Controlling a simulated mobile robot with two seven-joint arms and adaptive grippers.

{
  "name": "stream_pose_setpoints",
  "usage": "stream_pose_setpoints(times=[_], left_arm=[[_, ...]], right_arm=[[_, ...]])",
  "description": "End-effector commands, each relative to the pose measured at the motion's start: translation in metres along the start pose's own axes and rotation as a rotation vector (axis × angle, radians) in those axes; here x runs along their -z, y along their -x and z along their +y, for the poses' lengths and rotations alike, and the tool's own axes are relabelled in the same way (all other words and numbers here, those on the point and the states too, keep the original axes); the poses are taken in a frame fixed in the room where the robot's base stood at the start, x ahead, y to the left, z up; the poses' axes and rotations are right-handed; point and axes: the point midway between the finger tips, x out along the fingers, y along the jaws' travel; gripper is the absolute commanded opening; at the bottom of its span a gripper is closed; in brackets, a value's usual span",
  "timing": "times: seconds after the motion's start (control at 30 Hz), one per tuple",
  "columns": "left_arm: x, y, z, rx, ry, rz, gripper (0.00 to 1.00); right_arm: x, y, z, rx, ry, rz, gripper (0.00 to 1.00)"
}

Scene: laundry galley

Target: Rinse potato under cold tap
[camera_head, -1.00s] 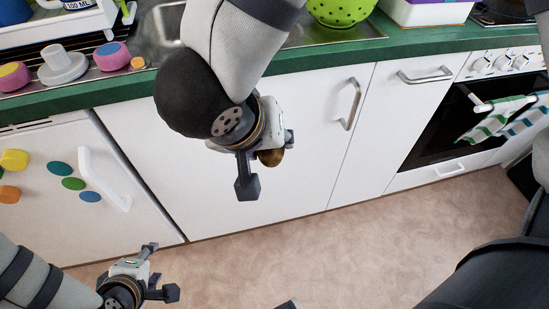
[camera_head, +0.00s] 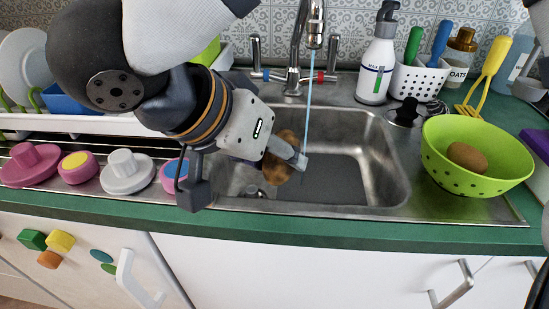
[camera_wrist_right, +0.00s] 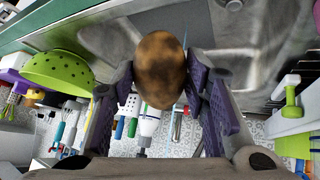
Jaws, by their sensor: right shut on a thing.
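My right gripper (camera_head: 283,158) is shut on a brown potato with dark patches (camera_head: 277,166); it is above the left part of the steel sink basin (camera_head: 370,165). In the right wrist view the potato (camera_wrist_right: 160,72) sits between both fingers. A thin bluish water stream (camera_head: 308,100) falls from the tap (camera_head: 313,25), just right of the potato and close to the fingertip. I cannot tell whether it touches the potato. The tap's left handle has a blue mark (camera_head: 266,74), the right a red one. My left gripper is out of view.
A green colander (camera_head: 500,180) holding another brown potato (camera_head: 467,157) stands right of the sink. A soap bottle (camera_head: 377,60) and white utensil holder (camera_head: 420,78) stand behind. Colourful knobbed pieces (camera_head: 128,172) sit on the drainer at left.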

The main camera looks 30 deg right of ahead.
Motion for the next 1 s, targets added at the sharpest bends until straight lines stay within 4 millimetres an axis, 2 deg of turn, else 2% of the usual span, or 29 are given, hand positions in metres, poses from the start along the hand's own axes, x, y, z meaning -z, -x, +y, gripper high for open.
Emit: stream_pose_setpoints(times=[1.0], left_arm=[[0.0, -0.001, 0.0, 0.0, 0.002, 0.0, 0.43]], right_arm=[[0.081, -0.093, -0.029, 0.0, 0.0, -0.001, 0.1]])
